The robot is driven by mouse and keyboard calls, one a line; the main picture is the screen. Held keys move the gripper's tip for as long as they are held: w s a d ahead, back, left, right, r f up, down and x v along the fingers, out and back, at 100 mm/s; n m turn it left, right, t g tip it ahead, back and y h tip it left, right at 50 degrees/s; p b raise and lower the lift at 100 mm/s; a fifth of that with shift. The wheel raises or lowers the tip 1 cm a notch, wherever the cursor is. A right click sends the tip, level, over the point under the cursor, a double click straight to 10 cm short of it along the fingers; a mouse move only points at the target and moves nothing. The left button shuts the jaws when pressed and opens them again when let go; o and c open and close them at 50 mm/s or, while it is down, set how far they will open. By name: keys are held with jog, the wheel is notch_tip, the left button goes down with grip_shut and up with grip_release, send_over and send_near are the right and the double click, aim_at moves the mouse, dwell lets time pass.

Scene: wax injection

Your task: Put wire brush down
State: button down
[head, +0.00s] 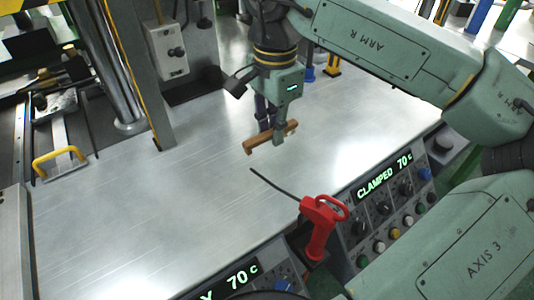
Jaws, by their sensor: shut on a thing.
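The wire brush (257,143) is a short brown wooden bar with a stubby end at the lower left. My gripper (271,130) points down and is shut on it near its middle. The brush is held nearly level, rising slightly to the right. It appears to be over the grey metal table (150,215). I cannot tell whether it touches the surface. Its bristles cannot be made out.
A red-handled tool (319,225) with a thin black rod stands at the table's front edge, by control panels (385,205). A yellow handle (58,160) is at left. A grey switch box (168,50) and metal column stand behind. The table's left middle is clear.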

aim_at(273, 166)
notch_tip(273, 166, down, 6)
jog(key=shift+f+p, duration=0.1)
jog(key=shift+p, duration=0.4)
jog(key=shift+f, duration=0.35)
jog(key=shift+f, duration=0.2)
jog(key=c, duration=1.6)
grip_release()
jog(key=shift+r, duration=0.15)
